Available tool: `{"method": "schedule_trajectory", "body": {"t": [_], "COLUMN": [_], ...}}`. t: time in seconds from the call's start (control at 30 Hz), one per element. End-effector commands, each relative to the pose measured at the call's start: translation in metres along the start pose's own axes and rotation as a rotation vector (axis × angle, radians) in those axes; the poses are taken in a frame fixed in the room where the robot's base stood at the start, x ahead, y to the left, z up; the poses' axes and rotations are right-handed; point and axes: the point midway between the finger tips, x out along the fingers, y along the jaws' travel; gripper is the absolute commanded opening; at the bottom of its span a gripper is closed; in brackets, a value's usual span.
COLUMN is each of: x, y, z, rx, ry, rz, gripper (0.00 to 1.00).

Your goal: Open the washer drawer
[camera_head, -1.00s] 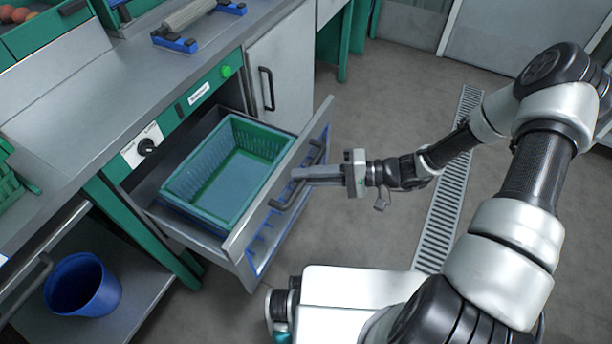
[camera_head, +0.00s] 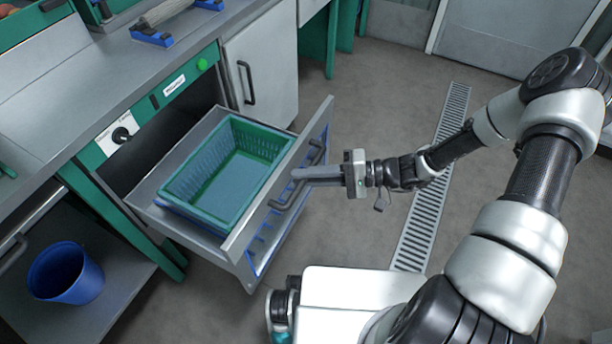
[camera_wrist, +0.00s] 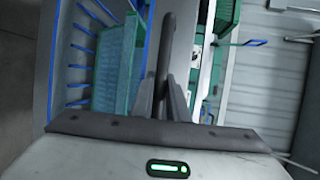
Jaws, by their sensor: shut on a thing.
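The washer drawer (camera_head: 225,246) stands pulled out from the green and grey washer bench, with a green basket (camera_head: 187,186) inside it. Its dark bar handle (camera_head: 290,196) is on the front panel. My gripper (camera_head: 303,174) is shut on the handle, reaching in from the right. In the wrist view the handle (camera_wrist: 165,50) runs between the two fingers of my gripper (camera_wrist: 166,92). The fingers hide part of the handle in both views.
A control panel with a black knob (camera_head: 121,134) and a green button (camera_head: 203,64) is above the drawer opening. A closed cabinet door (camera_head: 262,70) is beside it. A blue bucket (camera_head: 66,274) stands on a lower shelf at left. Floor with a drain grate (camera_head: 432,185) lies to the right.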

Motion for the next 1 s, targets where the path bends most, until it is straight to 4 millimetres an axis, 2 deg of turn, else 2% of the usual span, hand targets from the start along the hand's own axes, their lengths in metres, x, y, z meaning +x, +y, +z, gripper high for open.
{"method": "schedule_trajectory", "body": {"t": [0.2, 0.23, 0.27, 0.63, 0.77, 1.0], "x": [-0.001, -0.001, -0.001, -0.004, -0.021, -0.078], "y": [0.000, -0.001, -0.001, -0.001, -0.001, -0.002], "z": [-0.002, -0.002, -0.002, -0.001, -0.002, -0.002], "rx": [-0.001, -0.001, -0.001, -0.001, -0.001, -0.002], "ry": [0.004, 0.004, 0.004, 0.002, 0.006, 0.008], "rz": [0.000, 0.000, 0.000, 0.000, 0.001, 0.002], "gripper": [0.00, 0.16, 0.21, 0.22, 0.22, 0.22]}}
